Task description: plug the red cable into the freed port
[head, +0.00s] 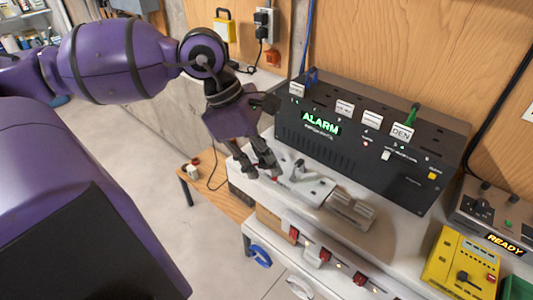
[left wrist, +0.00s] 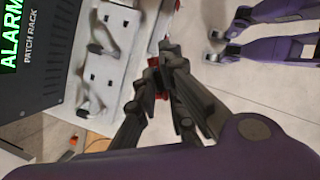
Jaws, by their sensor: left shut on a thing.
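The black patch rack (head: 365,140) stands on the bench against the wooden wall with a green lit ALARM sign. A blue plug (head: 312,76) is at its top left and a green plug (head: 411,114) is near the DEN label. No plug shows above the two middle labels (head: 345,107). My left gripper (head: 265,172) is low in front of the rack's left end, shut on a small red piece (left wrist: 158,92), seemingly the red cable's plug. The fingers hide most of it, and its cable is not clear. My right gripper is not seen.
A pale plate with upright clips (head: 312,190) lies on the bench beside my left gripper. A grey block (head: 350,210) is to its right. A yellow box (head: 462,262) and a READY box (head: 500,215) stand at the right. Red switches (head: 325,255) line the bench front.

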